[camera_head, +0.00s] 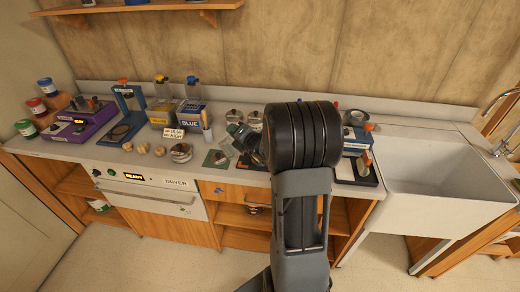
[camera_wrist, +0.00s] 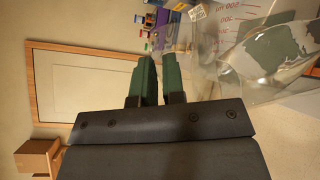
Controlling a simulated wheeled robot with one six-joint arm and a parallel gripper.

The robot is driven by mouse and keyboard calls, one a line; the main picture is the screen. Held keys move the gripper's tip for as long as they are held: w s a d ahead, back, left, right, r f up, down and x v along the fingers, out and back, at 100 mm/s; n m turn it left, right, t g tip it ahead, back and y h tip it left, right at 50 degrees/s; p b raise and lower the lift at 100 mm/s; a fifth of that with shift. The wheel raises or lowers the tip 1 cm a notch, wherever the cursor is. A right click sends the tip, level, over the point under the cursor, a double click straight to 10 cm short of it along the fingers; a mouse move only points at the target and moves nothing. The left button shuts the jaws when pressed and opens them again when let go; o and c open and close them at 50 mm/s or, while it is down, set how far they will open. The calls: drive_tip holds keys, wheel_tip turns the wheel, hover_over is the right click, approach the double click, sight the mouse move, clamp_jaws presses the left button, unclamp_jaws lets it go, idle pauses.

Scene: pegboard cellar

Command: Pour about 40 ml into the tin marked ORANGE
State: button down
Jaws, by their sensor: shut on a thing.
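My gripper (camera_wrist: 159,72) has its two green fingers close together in the wrist view. It is shut on a clear measuring jug (camera_wrist: 222,55), which has red graduation marks and sits at the right of that view. Where the fingers grip it is partly hidden, and I cannot tell how much liquid is in it. In the head view my gripper (camera_head: 246,143) is over the counter and largely covered by my arm. I cannot read the word ORANGE on any tin. Two small round tins (camera_head: 234,115) (camera_head: 255,118) stand behind the gripper.
The counter (camera_head: 110,156) carries a purple device (camera_head: 75,128), a blue stand (camera_head: 128,110), a box marked BLUE (camera_head: 190,120), a glass dish (camera_head: 181,152) and small knobs. A sink (camera_head: 440,170) is at right. Several jars stand at far left. Free counter is scarce.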

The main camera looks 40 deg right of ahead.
sight(229, 146)
idle(0.3)
drive_tip(key=a+f+n+b, duration=0.1)
drive_tip(key=b, duration=0.1)
drive_tip(key=a+f+n+b, duration=0.1)
drive_tip(key=f+b, duration=0.1)
drive_tip(key=b, duration=0.1)
drive_tip(key=shift+a+g, duration=0.25)
drive_tip(key=shift+g, duration=0.05)
drive_tip(key=shift+w+a+n+h+b, duration=0.1)
drive_tip(key=shift+a+n+h+b, duration=0.35)
drive_tip(key=shift+n, duration=0.25)
drive_tip(key=shift+a+r+n, duration=0.15)
drive_tip(key=shift+r+n, duration=0.15)
drive_tip(key=shift+f+b, duration=0.1)
drive_tip(key=shift+b, duration=0.4)
drive_tip(key=shift+a+g+h, duration=0.1)
drive_tip(key=shift+g+h, duration=0.15)
drive_tip(key=shift+g, duration=0.05)
drive_tip(key=shift+a+f+n+b, duration=0.1)
drive_tip(key=shift+n+b, duration=0.3)
